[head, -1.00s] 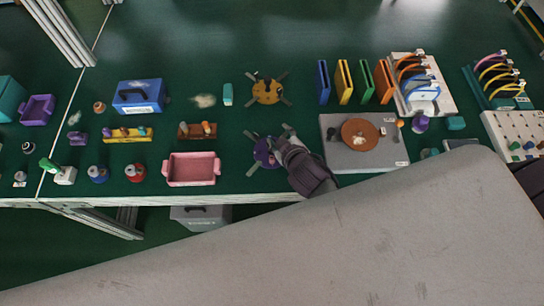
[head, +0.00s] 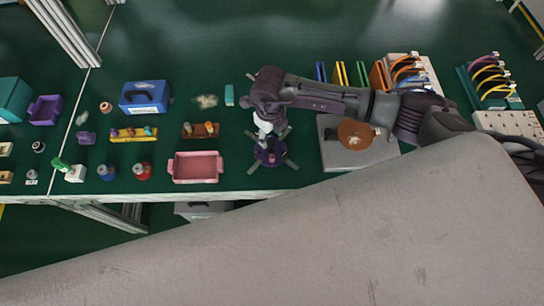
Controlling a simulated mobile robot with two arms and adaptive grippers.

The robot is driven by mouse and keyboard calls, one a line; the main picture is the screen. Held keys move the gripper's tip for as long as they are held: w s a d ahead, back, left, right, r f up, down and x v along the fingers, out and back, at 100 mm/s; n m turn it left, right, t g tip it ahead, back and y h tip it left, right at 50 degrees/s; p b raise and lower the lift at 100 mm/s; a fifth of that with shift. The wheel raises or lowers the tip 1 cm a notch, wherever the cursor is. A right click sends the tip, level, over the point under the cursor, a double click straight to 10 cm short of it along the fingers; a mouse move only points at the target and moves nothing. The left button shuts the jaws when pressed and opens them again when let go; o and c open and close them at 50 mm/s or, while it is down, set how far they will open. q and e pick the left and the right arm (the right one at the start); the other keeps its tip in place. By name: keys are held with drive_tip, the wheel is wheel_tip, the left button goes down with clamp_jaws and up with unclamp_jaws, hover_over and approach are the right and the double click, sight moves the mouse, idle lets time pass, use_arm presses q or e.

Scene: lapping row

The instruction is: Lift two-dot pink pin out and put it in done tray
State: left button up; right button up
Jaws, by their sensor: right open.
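My right gripper (head: 266,138) is open, reaching in from the right and pointing down over a round purple fixture (head: 270,158) with grey arms. The gripper covers part of this fixture, and I see nothing clearly held. I cannot pick out the two-dot pink pin; dots are too small to read. Small pegs stand in a yellow rack (head: 120,138) and a brown rack (head: 188,132) to the left. A pink tray (head: 196,168) lies left of the gripper; I see no label naming it the done tray. My left gripper is not in view.
A blue box (head: 145,97) stands behind the yellow rack. A grey plate (head: 340,158) with a brown disc (head: 355,134) lies to the right, under my right arm. Coloured upright panels and cabled boards stand at the back right. Green table is bare between the pink tray and purple fixture.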

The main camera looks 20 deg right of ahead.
drive_tip(key=b, duration=0.6)
hover_over(272, 156)
drive_tip(key=f, duration=0.8)
drive_tip(key=shift+a+f, duration=0.3)
drive_tip(key=f+b, duration=0.2)
drive_tip(key=f, duration=0.1)
drive_tip(key=f+b, duration=0.1)
drive_tip(key=f, duration=0.1)
drive_tip(key=shift+s+d, duration=0.25)
drive_tip(key=shift+w+f, duration=0.2)
drive_tip(key=shift+r, duration=0.15)
drive_tip(key=shift+s+r, duration=0.1)
drive_tip(key=c, duration=0.4)
clamp_jaws()
